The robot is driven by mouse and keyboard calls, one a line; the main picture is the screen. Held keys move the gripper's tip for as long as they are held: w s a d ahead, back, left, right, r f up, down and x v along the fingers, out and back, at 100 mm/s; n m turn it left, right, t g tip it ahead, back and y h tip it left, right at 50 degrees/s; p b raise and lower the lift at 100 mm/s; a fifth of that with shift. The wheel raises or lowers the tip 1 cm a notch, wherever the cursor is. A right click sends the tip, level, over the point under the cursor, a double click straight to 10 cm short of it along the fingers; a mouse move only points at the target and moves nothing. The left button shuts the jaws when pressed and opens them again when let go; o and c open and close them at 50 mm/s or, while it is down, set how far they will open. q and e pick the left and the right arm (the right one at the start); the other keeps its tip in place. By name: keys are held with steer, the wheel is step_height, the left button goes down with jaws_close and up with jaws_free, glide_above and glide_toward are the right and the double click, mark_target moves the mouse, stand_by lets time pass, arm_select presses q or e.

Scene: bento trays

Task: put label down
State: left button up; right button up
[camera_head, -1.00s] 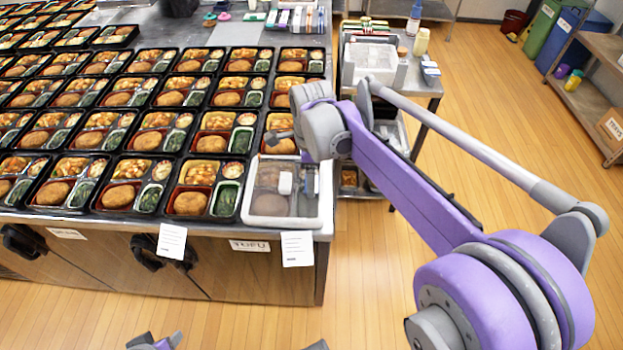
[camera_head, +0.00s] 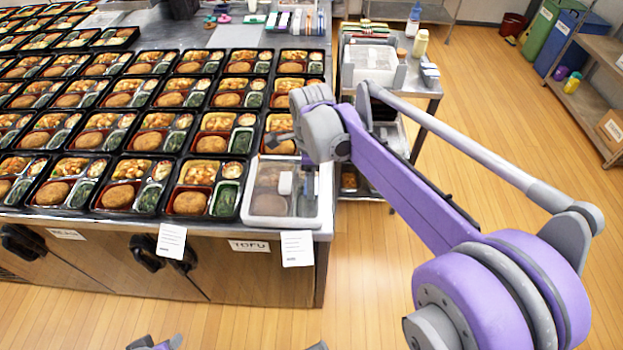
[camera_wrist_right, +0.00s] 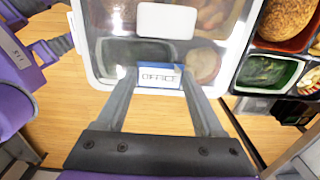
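A small white label with a blue border, reading "OFFICE" (camera_wrist_right: 160,77), is between the fingertips of my right gripper (camera_wrist_right: 159,75) in the right wrist view. The fingers meet its two ends. It is over the near edge of a clear-lidded white box (camera_wrist_right: 88,50); I cannot tell whether it touches the lid. In the head view this box (camera_head: 250,217) sits at the table's front right corner, and my right arm largely hides the gripper there. A blank white label (camera_wrist_right: 166,20) lies on the lid. Grey and purple parts at the bottom edge may be my left gripper; its fingers are unclear.
Rows of filled bento trays (camera_head: 125,197) cover the table left of and behind the box. Paper sheets (camera_head: 297,249) and a "TOFU" sign hang on the table front. A side cart (camera_head: 428,88) stands at the right, with open floor beyond.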

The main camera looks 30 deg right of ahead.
steer(key=shift+s+a+p, duration=0.15)
steer(key=shift+p, duration=0.2)
step_height(320, 180, up, 11)
steer(key=p, duration=0.1)
steer(key=s+a+f+n+t, duration=0.2)
steer(key=s+f+n, duration=0.6)
steer(key=n, duration=0.4)
steer(key=s+a+f+n+t, duration=0.3)
steer(key=s+f+n, duration=0.4)
steer(key=n, duration=0.5)
steer(key=shift+s+a+f, duration=0.35)
steer(key=shift+s+a, duration=0.3)
steer(key=shift+a, duration=0.05)
